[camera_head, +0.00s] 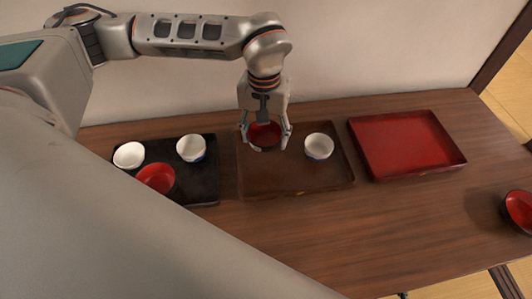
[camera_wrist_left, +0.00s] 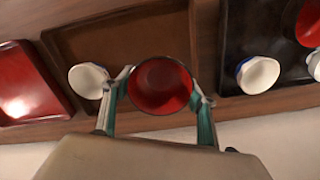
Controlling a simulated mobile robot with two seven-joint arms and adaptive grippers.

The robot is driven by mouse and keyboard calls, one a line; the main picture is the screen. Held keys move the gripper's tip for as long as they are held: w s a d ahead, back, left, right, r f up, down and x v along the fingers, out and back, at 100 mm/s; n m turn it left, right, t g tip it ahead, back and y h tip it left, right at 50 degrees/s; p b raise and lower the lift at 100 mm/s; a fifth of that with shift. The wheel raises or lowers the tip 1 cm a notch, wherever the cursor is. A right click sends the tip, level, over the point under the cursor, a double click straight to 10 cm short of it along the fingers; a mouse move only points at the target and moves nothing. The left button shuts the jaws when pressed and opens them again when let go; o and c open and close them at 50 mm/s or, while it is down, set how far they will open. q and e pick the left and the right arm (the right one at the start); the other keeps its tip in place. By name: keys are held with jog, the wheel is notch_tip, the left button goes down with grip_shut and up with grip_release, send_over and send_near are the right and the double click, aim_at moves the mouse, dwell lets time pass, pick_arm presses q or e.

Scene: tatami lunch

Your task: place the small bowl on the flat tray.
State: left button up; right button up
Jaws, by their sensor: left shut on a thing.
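My left gripper (camera_head: 269,138) points down over the far left part of the brown tray (camera_head: 290,185). It is shut on a small red bowl (camera_head: 265,133), with one finger on each side of it. In the left wrist view the bowl (camera_wrist_left: 160,85) sits upright between the fingers (camera_wrist_left: 160,100), its red inside showing and empty. I cannot tell whether its base touches the tray. A white cup (camera_head: 319,147) stands on the same tray to the right of the bowl, apart from it. My right gripper is not in view.
A black tray (camera_head: 205,190) at the left holds two white cups (camera_head: 191,148) and a red bowl (camera_head: 156,178). An empty red tray (camera_head: 408,145) lies at the right. Another red bowl (camera_head: 518,209) is at the right edge. The front of the wooden table (camera_head: 400,225) is clear.

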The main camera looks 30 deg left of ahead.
aim_at(265, 162)
pick_arm(q)
jog(key=shift+f+b, duration=0.35)
jog(key=shift+f, duration=3.45)
jog(key=shift+f, duration=0.1)
jog(key=o, duration=1.1)
jog(key=shift+o, duration=0.2)
notch_tip(265, 162, up, 12)
jog(key=shift+r+p, duration=0.15)
jog(key=shift+p, duration=0.45)
